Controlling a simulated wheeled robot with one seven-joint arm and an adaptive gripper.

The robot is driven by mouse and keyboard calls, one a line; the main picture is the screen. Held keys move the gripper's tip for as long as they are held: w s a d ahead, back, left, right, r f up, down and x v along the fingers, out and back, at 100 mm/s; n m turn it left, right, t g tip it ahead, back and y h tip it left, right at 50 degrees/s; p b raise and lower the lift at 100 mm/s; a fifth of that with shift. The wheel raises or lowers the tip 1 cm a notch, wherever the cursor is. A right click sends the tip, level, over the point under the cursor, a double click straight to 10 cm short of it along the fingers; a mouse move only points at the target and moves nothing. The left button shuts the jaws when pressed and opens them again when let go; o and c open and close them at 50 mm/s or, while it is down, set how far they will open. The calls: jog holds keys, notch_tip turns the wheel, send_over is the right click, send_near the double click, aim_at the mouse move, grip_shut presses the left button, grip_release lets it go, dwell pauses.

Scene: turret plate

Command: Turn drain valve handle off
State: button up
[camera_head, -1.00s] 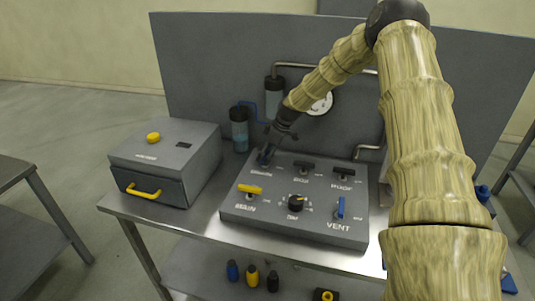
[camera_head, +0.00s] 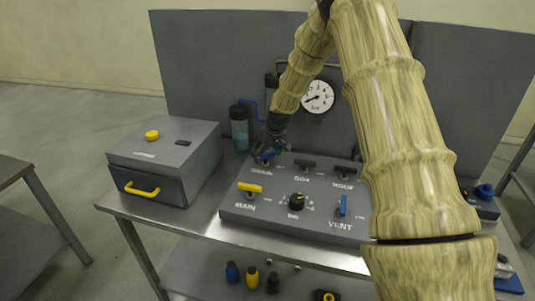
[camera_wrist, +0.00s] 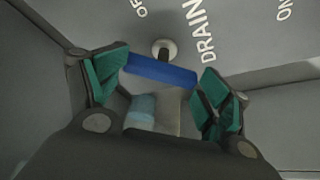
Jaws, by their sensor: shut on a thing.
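The drain valve handle (camera_wrist: 160,70) is a blue bar on a pale round stem, seen in the wrist view beside the DRAIN label. It lies slantwise, with OFF printed to the upper left and ON to the upper right. My gripper (camera_wrist: 162,85) has a green-padded finger at each end of the bar and is shut on it. In the head view my gripper (camera_head: 268,152) is at the back left corner of the control panel (camera_head: 270,217), and it mostly hides the drain handle there.
Yellow MAIN handle (camera_head: 250,187), black dial (camera_head: 297,201) and blue VENT handle (camera_head: 343,206) stand on the panel near my gripper. Two dark handles sit along its back row. A grey box (camera_head: 160,155) stands left. A tank (camera_head: 240,130) and gauge (camera_head: 318,97) are behind.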

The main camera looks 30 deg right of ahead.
jog(key=m, duration=0.1)
jog(key=m+h, duration=0.1)
jog(key=m, duration=0.1)
jog(key=f+m, duration=0.1)
jog(key=shift+s+a+m+g+h, duration=0.2)
jog(key=shift+a+m+g+h, duration=0.1)
jog(key=shift+a+h, duration=0.1)
jog(key=shift+w+a+r+m+g+h, duration=0.1)
jog(key=shift+m+g+h, duration=0.25)
jog(key=shift+m, duration=0.8)
jog(key=shift+w+r+m+g+h, duration=0.1)
jog(key=shift+m+g+h, duration=0.2)
jog(key=shift+m, duration=0.85)
jog(key=shift+c, duration=0.2)
jog(key=o, duration=0.9)
jog(key=shift+w, duration=0.1)
jog(key=shift+o, duration=0.6)
jog(key=shift+w+d, duration=0.15)
jog(key=shift+d, duration=0.05)
jog(key=shift+a+r, duration=0.1)
jog(key=shift+r, duration=0.15)
